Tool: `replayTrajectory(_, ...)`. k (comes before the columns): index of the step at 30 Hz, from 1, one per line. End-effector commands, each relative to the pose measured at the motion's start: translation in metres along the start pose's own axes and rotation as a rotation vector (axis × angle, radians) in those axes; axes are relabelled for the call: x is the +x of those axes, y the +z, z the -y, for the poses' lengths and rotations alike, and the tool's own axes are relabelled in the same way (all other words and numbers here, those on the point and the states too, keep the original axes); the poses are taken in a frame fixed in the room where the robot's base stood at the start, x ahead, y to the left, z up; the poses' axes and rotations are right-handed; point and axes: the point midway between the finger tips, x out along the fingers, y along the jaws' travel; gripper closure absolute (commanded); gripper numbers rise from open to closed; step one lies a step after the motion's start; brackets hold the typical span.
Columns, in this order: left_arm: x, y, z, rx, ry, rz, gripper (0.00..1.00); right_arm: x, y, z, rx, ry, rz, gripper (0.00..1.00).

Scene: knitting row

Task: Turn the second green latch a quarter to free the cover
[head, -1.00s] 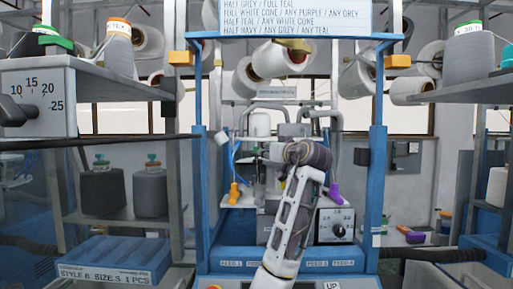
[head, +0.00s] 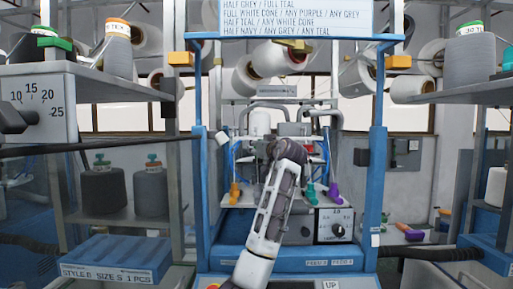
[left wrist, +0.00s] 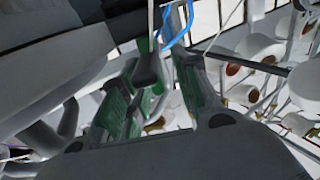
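My left arm reaches up to the knitting machine (head: 320,255) in the head view, and my left gripper (head: 285,149) is at the machine's upper middle, mostly hidden behind its own wrist. In the left wrist view the left gripper (left wrist: 160,75) has two green-padded fingers standing apart. A dark rounded tab (left wrist: 147,68) shows between them, with a green part close behind it. I cannot tell whether that green part is a latch or whether the fingers touch it. The second green latch and the cover cannot be made out in the head view. My right gripper is not in view.
Orange (head: 235,192), green (head: 311,192) and purple (head: 333,192) pieces hang along the machine front. Blue uprights (head: 377,190) flank the machine. A dial box (head: 335,228) is at the right, and a blue box (head: 115,258) lies at the lower left.

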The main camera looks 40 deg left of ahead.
Motion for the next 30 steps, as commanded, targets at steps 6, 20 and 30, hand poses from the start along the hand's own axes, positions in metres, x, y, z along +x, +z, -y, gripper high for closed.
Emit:
replayTrajectory(6,0.000,0.000,0.000,0.000,0.000,0.000,0.75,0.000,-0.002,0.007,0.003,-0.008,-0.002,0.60)
replayTrajectory(20,0.000,0.001,0.000,0.001,0.007,0.001,1.00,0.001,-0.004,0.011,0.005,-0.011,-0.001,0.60)
replayTrajectory(30,0.000,0.002,0.000,0.000,0.131,0.004,1.00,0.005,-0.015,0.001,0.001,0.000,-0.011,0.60)
